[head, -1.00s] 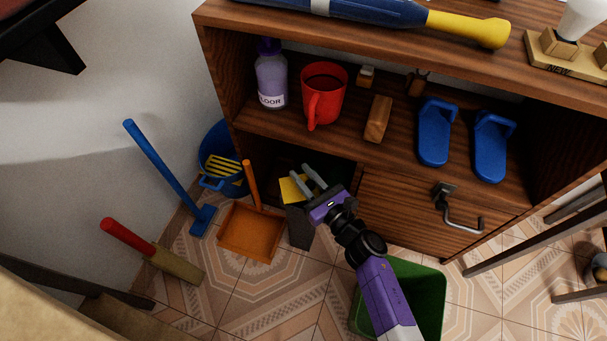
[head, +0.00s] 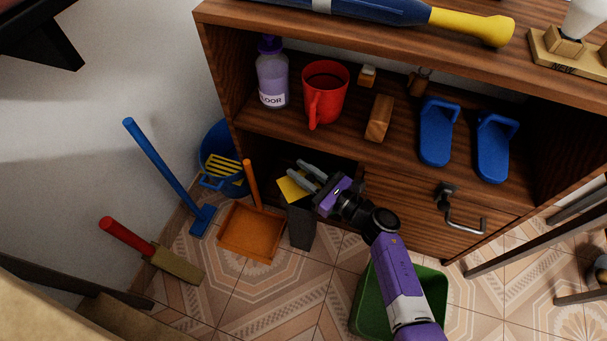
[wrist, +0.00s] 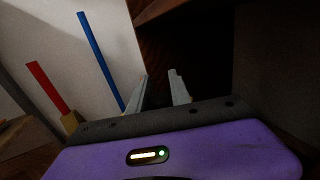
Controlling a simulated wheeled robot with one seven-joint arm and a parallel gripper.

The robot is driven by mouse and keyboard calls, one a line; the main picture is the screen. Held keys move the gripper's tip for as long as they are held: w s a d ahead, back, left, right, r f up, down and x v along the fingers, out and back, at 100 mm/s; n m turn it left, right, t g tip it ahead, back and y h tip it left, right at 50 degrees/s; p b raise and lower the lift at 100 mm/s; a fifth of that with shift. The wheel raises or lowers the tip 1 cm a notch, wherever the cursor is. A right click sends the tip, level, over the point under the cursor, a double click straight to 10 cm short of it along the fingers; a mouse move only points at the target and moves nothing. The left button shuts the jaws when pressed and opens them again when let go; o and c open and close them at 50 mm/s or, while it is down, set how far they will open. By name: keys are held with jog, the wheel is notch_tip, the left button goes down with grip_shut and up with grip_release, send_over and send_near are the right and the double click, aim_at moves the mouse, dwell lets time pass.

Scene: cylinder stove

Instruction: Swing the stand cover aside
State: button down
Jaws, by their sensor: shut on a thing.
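The stand (head: 303,228) is a narrow dark grey box upright on the floor, in front of the cabinet's open lower bay. Its yellow cover (head: 290,188) shows at the top, partly hidden by my gripper. My gripper (head: 304,171) is over the cover, reaching in from the right, its grey fingers pointing to the upper left. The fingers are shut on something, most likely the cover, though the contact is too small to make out. In the wrist view the fingertips (wrist: 160,88) stand a little apart against a dark background, and the cover cannot be made out.
An orange dustpan (head: 250,232) lies just left of the stand, its handle upright. A blue bucket (head: 219,150), a blue-handled tool (head: 160,163) and a red-handled brush (head: 127,235) are further left. A green bin (head: 430,300) stands under my arm. The cabinet drawer (head: 410,215) is right.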

jog(key=shift+w+a+f+n+g+y+b, duration=0.1)
jog(key=shift+w+n+g+y+b, duration=0.2)
jog(key=shift+n+g+y+b, duration=0.15)
jog(key=shift+a+n+g+y+b, duration=0.2)
jog(key=shift+n+g+y+b, duration=0.2)
jog(key=shift+g, duration=0.25)
jog(key=c, duration=1.2)
grip_release()
jog(key=shift+o, duration=0.2)
jog(key=shift+r, duration=0.2)
